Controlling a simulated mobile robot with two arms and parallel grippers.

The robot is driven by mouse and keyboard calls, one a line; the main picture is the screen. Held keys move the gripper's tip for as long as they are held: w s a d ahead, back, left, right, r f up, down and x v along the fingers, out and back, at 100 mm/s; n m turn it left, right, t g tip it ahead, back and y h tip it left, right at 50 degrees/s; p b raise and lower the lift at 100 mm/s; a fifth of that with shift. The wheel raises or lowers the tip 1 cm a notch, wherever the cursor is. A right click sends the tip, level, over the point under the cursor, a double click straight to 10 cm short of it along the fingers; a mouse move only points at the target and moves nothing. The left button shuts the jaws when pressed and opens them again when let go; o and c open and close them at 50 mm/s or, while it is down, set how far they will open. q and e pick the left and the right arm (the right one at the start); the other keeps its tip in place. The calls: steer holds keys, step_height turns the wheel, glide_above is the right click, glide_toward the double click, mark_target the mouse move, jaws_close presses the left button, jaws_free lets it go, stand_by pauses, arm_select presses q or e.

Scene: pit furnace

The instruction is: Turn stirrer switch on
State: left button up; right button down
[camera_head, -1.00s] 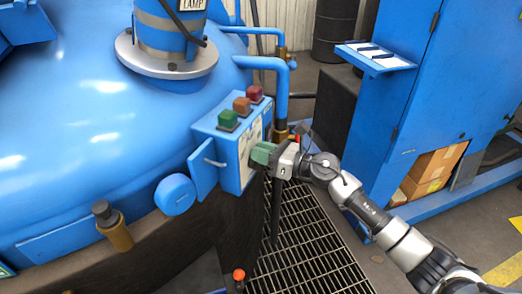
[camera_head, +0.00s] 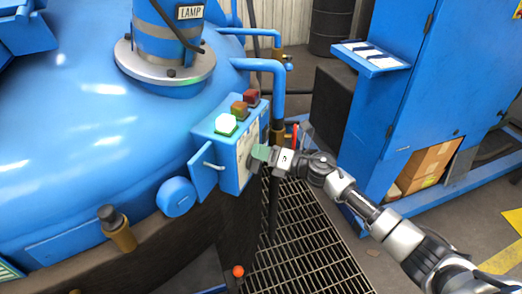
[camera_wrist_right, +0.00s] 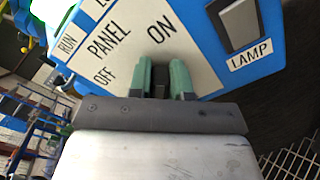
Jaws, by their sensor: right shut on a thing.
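The blue control box (camera_head: 228,150) stands at the edge of the big blue furnace lid, with a green button (camera_head: 226,124) lit bright on top. My right gripper (camera_head: 261,153) is at the box's labelled front face. In the right wrist view, its green fingers (camera_wrist_right: 165,80) are shut on a small dark switch knob (camera_wrist_right: 160,90), mostly hidden between them. The panel (camera_wrist_right: 130,45) around it reads "PANEL", "ON" and "OFF", with "RUN" farther left. No stirrer label is readable. My left gripper is not in view.
An orange button (camera_head: 240,110) and a red button (camera_head: 252,98) sit beside the green one. A dark lamp switch (camera_wrist_right: 240,22) is close right of the fingers. Blue pipes (camera_head: 278,90) rise behind the box; a floor grating (camera_head: 305,240) lies below.

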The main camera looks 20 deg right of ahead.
stand_by(0.4)
steer(key=c, duration=1)
jaws_free()
steer(key=shift+c, duration=0.2)
steer(key=shift+d, duration=0.1)
steer(key=b+v, duration=0.2)
steer(key=v, duration=0.8)
steer(key=shift+s+d, duration=0.25)
steer(key=shift+d, duration=0.05)
